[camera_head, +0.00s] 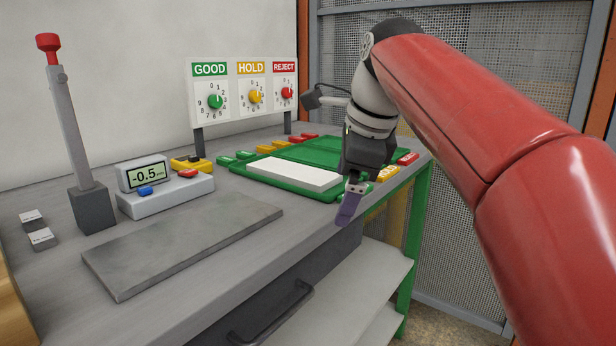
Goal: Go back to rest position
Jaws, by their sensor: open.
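My gripper (348,205) hangs at the end of my red arm, on the right of the picture, above the front edge of the workbench (230,270). Its jaws are open, with a purple finger showing, and nothing shows between them. A white board (293,173) lies flat on a green tray (322,150) just left of and behind the gripper. The gripper and wrist hide the tray's right part. I cannot tell whether the gripper touches the tray.
A grey plate (185,240) lies in front of a gauge reading -0.5 (148,175). A red-topped post (70,130) stands at left. A panel with GOOD, HOLD and REJECT dials (243,92) stands behind. A mesh fence (490,200) closes the right side.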

